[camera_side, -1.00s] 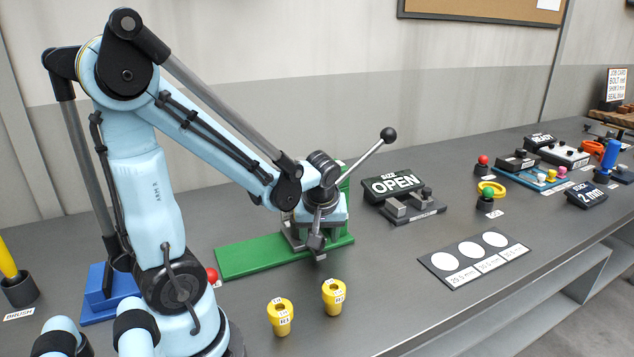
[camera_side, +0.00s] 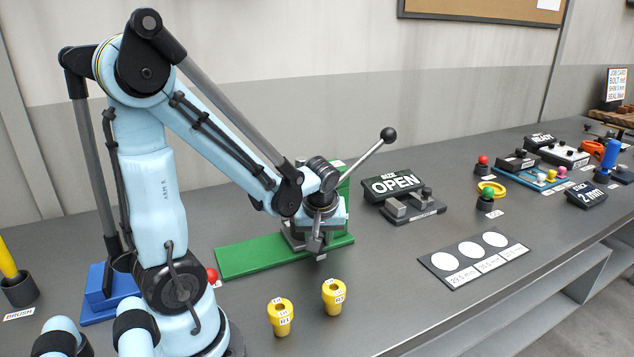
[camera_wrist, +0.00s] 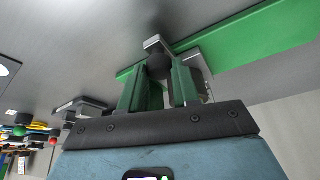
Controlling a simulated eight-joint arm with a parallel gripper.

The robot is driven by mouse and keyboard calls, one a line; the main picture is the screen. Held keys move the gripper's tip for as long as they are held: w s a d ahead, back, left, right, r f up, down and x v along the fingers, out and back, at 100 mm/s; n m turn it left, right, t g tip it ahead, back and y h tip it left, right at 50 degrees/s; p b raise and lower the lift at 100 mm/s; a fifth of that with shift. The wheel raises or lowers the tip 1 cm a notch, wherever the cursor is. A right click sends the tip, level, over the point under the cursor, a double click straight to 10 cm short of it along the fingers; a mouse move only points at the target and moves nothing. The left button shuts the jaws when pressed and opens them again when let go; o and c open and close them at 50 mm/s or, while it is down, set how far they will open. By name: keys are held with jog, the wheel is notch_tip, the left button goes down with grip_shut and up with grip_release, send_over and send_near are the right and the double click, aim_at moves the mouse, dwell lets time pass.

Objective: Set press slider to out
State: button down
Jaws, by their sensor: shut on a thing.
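The press has a green base (camera_side: 240,260) with an upright green part behind my wrist and a long lever ending in a black ball (camera_side: 388,135). My gripper (camera_side: 316,243) is low over the right part of the base, pointing down. In the wrist view my gripper (camera_wrist: 159,82) has its two fingers closed around a dark round knob (camera_wrist: 157,66). The knob sits at the grey metal slider (camera_wrist: 155,44), beside the green base (camera_wrist: 250,35). In the side view my wrist and fingers hide the knob and most of the slider. How far out the slider is, I cannot tell.
Two yellow cups (camera_side: 281,316) stand in front of the press. A gauge with an OPEN sign (camera_side: 392,186) is to its right. A dark plate with white circles (camera_side: 472,262) lies further right. A red ball (camera_side: 211,275) is near my base.

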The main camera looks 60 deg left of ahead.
jog(key=s, duration=0.8)
jog(key=shift+a+r, duration=0.1)
jog(key=shift+r, duration=0.05)
jog(key=shift+s, duration=0.8)
jog(key=c, duration=0.8)
grip_release()
jog(key=shift+v, duration=3.6)
